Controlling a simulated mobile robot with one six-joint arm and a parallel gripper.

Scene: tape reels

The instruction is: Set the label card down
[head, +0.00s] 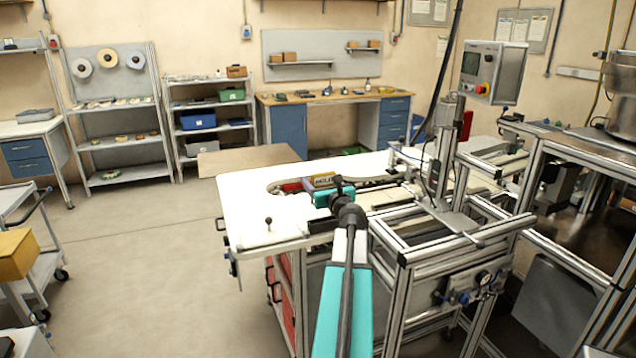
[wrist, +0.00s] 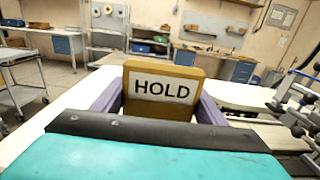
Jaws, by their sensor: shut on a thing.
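The label card (wrist: 161,92) is a mustard-yellow block with a white panel reading "HOLD". It stands roughly upright between the two purple fingers of my gripper (wrist: 158,106) in the wrist view, and the gripper is shut on it. In the head view my gripper (head: 318,183) is over the white worktop (head: 246,209), with the card (head: 324,179) partly visible between the fingers. The card's lower part is hidden behind my gripper in the wrist view. I cannot tell whether the card touches the worktop.
A red item (head: 291,187) lies beside my gripper on the worktop. A small black knob (head: 268,222) stands near the front left. The machine frame and control panel (head: 492,72) stand to the right. The worktop's left part is mostly clear.

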